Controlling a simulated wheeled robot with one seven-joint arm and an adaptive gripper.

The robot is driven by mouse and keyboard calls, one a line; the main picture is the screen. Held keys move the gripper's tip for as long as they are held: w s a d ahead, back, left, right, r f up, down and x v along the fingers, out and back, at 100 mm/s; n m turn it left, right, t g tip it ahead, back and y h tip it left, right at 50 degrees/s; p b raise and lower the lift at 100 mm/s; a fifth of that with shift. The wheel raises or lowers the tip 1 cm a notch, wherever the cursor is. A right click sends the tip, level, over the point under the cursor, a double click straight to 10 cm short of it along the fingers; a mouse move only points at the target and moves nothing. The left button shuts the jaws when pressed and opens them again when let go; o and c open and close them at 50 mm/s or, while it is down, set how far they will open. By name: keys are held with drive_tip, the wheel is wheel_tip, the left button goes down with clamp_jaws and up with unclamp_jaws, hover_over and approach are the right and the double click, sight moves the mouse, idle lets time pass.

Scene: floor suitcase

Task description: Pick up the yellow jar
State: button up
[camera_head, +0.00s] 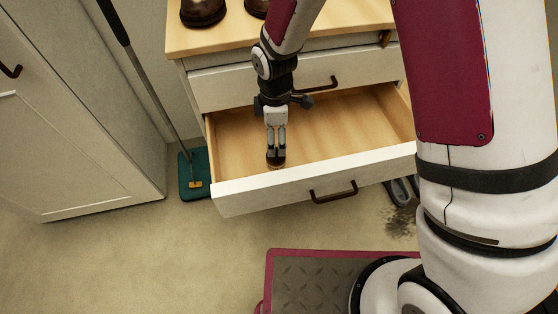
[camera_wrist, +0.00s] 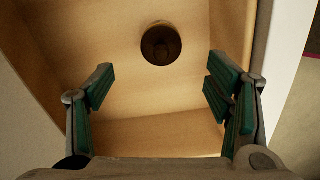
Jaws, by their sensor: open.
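A small round thing with a dark top, likely the jar, stands in the open drawer near its left front part. In the wrist view its dark round top (camera_wrist: 161,45) shows beyond and between my fingers. In the head view a small yellowish-brown edge (camera_head: 277,165) of it shows just below my fingertips. My gripper (camera_head: 276,150) points down into the drawer above it. The gripper also shows in the wrist view (camera_wrist: 160,88), with its green-padded fingers spread wide and nothing between the pads. The jar's sides are mostly hidden.
The pulled-out drawer (camera_head: 315,186) has walls around my gripper; its right part is bare. Brown shoes (camera_head: 202,12) stand on the cabinet top. A green-headed mop (camera_head: 196,172) leans at left beside a cupboard (camera_head: 75,120). Dark shoes lie on the floor at right.

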sight(276, 149)
wheel_tip(276, 149, down, 6)
drive_tip(key=shift+r+b, duration=0.1)
drive_tip(key=shift+b, duration=0.65)
drive_tip(key=shift+s+a+f+b, duration=0.1)
drive_tip(key=shift+f+b, duration=0.55)
drive_tip(key=shift+f, duration=0.7)
drive_tip(key=shift+a+f+b, duration=0.1)
drive_tip(key=shift+f+b, duration=0.5)
drive_tip(key=shift+f, duration=0.7)
drive_tip(key=shift+c, duration=0.6)
drive_tip(key=shift+r, duration=0.1)
drive_tip(key=c, duration=1.6)
